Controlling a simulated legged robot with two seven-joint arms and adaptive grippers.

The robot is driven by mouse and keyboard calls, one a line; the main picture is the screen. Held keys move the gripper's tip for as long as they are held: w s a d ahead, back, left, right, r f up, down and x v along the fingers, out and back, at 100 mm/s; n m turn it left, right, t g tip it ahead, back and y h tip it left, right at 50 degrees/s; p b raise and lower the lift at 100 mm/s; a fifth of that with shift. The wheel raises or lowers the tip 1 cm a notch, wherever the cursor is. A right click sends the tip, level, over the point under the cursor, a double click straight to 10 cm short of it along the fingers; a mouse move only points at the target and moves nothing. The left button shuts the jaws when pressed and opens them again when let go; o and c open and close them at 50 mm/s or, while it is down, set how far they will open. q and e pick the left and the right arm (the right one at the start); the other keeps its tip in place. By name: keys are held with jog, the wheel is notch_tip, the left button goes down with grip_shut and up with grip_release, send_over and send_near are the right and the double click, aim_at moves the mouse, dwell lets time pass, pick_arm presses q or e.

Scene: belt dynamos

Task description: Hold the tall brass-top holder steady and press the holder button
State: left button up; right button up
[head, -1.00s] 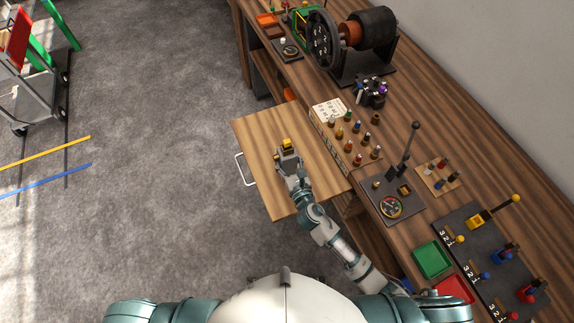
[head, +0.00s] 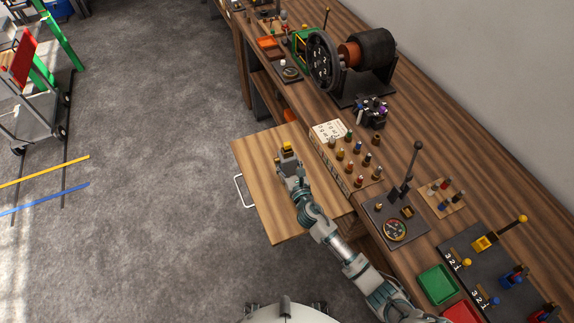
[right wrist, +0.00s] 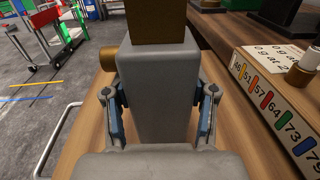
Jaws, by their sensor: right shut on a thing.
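The tall brass-top holder (right wrist: 155,85) is a grey block with a brass-coloured top (right wrist: 157,20) in the right wrist view. A round brass knob (right wrist: 116,60), perhaps the holder button, sticks out on its left side. In the head view the yellow top (head: 287,145) shows just beyond my right gripper (head: 288,158). My right gripper is shut on the holder, with a blue-padded finger on each side of the grey body in the right wrist view. The holder looks upright over the wooden board (head: 260,180); its base is hidden. My left gripper is not in view.
A rack of coloured pegs (head: 340,160) stands close right of the board. A black lever panel (head: 395,220), a green tray (head: 436,285) and a large dynamo (head: 368,52) are on the bench. The board has a metal handle (head: 240,190) at its left edge. Floor is open to the left.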

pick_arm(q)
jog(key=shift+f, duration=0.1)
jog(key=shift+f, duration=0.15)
pick_arm(e)
jog(key=shift+f, duration=0.35)
pick_arm(q)
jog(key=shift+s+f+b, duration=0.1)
jog(key=shift+b, duration=0.25)
pick_arm(e)
jog(key=shift+f, duration=0.15)
jog(key=shift+s+f, duration=0.1)
dwell(0.6)
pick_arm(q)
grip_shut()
pick_arm(e)
jog(key=shift+f, duration=0.15)
dwell(1.0)
